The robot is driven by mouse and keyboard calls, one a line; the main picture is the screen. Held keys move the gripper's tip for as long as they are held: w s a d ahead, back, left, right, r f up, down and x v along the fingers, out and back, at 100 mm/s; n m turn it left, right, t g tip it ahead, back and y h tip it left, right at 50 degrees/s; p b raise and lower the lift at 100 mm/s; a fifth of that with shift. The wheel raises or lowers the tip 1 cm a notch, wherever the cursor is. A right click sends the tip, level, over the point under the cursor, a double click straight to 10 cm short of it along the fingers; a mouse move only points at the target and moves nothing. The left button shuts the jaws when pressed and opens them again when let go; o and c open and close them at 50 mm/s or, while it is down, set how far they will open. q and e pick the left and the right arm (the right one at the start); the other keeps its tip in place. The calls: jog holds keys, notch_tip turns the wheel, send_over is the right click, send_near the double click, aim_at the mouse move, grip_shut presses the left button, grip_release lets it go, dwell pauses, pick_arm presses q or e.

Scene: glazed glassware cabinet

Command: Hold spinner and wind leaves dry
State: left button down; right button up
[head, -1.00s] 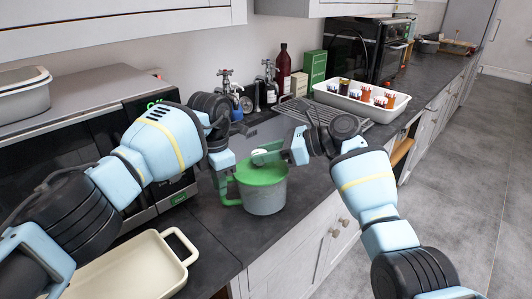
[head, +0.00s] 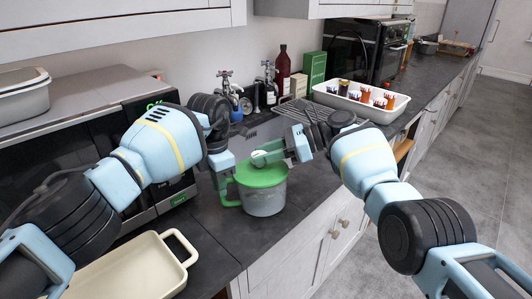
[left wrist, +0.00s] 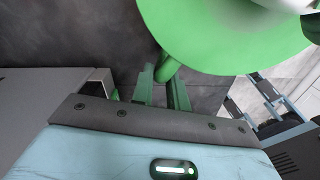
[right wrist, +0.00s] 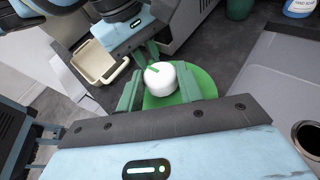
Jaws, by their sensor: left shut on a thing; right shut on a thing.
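The salad spinner (head: 264,200) stands upright on the dark counter, with a grey see-through bowl, a green lid (head: 262,174) and a green side handle (head: 228,190). My left gripper (head: 225,182) is shut on the side handle; the left wrist view shows its fingers (left wrist: 165,90) around the handle below the lid. My right gripper (head: 270,156) is shut on the white knob (head: 258,157) on top of the lid. The right wrist view shows the white knob (right wrist: 160,78) between its green fingers. Leaves inside the bowl cannot be made out.
A cream tray (head: 130,268) lies at the front left, beside a microwave (head: 150,130). Behind the spinner are taps (head: 228,90) and a sink. A white tub (head: 362,103) with several jars stands at the back right, beyond a drying rack. The counter's front edge is close to the spinner.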

jog(key=shift+s+a+f, duration=0.15)
jog(key=shift+s+a, duration=0.05)
jog(key=o, duration=1)
jog(key=shift+w+d, duration=0.1)
jog(key=shift+d, duration=0.1)
jog(key=v, duration=1.2)
